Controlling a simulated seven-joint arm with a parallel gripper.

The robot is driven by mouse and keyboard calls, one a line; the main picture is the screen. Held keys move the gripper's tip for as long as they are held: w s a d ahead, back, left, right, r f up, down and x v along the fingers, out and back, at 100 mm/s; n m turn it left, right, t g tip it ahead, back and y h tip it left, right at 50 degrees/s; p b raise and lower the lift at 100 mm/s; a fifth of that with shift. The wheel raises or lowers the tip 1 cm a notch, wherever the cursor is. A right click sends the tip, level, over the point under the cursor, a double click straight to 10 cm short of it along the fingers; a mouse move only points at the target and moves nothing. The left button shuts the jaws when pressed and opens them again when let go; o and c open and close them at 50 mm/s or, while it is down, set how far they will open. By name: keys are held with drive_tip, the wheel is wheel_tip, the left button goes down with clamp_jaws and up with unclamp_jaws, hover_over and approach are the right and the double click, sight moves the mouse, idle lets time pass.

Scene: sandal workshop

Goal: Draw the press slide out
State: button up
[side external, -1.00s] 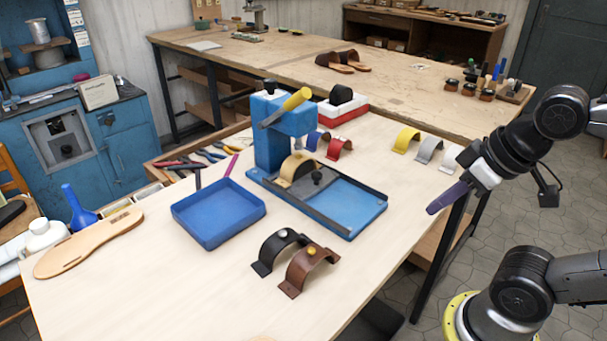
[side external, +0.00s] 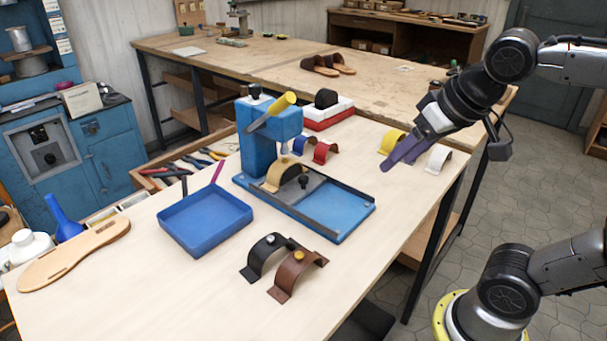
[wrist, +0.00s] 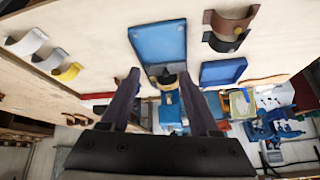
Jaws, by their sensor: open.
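The blue press (side external: 262,150) stands on the workbench with its yellow-handled lever (side external: 283,103). Its slide (side external: 287,191) is a grey plate with a black knob (side external: 303,181), lying between dark rails on the blue base (side external: 345,213). A tan strap (side external: 284,175) arches over a form on the slide, beside the press column. In the wrist view the blue base (wrist: 158,40) lies ahead, beyond the fingertips. My gripper (side external: 390,163) is open and empty, with purple fingers. It hovers right of the press, apart from the knob, and also shows in the wrist view (wrist: 159,80).
A blue tray (side external: 205,218) sits left of the press. Black (side external: 266,255) and brown (side external: 297,272) straps stand in front. Yellow (side external: 391,141) and white (side external: 439,158) straps stand near my gripper. The bench's front right is clear.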

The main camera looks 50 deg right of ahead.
sight(304, 178)
drive_tip(key=w+r+m+g, duration=0.1)
drive_tip(key=w+m, duration=0.1)
drive_tip(key=w, duration=1.3)
drive_tip(key=shift+n+g+h, duration=0.4)
drive_tip(key=shift+g+h, duration=0.1)
drive_tip(key=shift+g, duration=0.1)
drive_tip(key=x, duration=0.5)
drive_tip(key=w+a+x, duration=0.1)
drive_tip(key=x, duration=1.1)
drive_tip(key=shift+w+a+r, duration=0.1)
drive_tip(key=shift+w+a, duration=0.05)
drive_tip(key=shift+w, duration=0.2)
clamp_jaws()
drive_tip(key=shift+r, duration=0.1)
